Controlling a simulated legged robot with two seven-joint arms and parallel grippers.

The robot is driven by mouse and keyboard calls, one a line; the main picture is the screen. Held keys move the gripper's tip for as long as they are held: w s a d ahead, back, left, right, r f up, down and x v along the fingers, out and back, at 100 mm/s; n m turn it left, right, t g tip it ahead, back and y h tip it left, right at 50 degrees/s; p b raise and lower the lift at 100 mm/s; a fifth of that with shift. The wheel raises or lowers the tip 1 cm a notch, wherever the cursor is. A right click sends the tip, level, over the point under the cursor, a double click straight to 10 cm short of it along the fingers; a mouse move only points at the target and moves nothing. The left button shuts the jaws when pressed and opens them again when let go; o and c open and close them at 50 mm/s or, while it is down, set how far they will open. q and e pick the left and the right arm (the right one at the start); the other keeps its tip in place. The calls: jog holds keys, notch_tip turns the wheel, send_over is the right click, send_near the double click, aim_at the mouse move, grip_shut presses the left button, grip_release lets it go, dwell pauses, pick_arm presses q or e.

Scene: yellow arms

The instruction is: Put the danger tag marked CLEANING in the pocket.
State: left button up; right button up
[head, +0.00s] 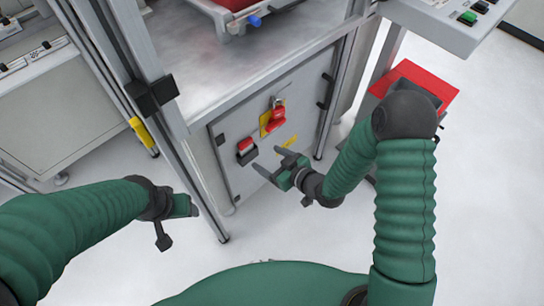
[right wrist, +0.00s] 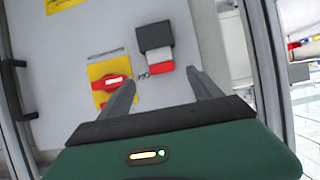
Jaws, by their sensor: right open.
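A red-and-white tag (head: 245,143) stands partly in a dark pocket (head: 248,157) on the grey cabinet door. Its lettering is too small to read, so I cannot tell whether it says CLEANING. In the right wrist view, upside down, the tag (right wrist: 160,68) shows below the dark pocket (right wrist: 154,37). My right gripper (head: 267,158) is open and empty in front of the door, just right of the pocket. In the right wrist view, the gripper's (right wrist: 162,77) fingers point towards the panel, apart from the tag. My left gripper (head: 188,207) hangs at the left; its fingers are unclear.
A red switch on a yellow plate (head: 264,121) sits above right of the pocket; in the right wrist view, the switch (right wrist: 112,82) lies beside a fingertip. A yellow label (head: 290,142) is lower right. A metal post (head: 200,180) edges the door. A red-topped box (head: 440,92) stands right.

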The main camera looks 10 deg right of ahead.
jog(key=s+d+r+m+g+h, duration=0.2)
jog(key=s+d+h, duration=0.1)
jog(key=d, duration=0.3)
jog(key=s+d+r+m+g+h, duration=0.1)
jog(key=s+d+r+g+h, duration=0.15)
jog(key=d, duration=0.35)
jog(key=s+d+r+m+g+h, duration=0.2)
jog(key=s+r+m+g, duration=0.1)
jog(key=s, duration=0.8)
jog(key=shift+s+r+m, duration=0.15)
jog(key=shift+s+m, duration=0.2)
jog(key=shift+m, duration=0.25)
jog(key=shift+g, duration=0.25)
jog(key=shift+d, duration=0.15)
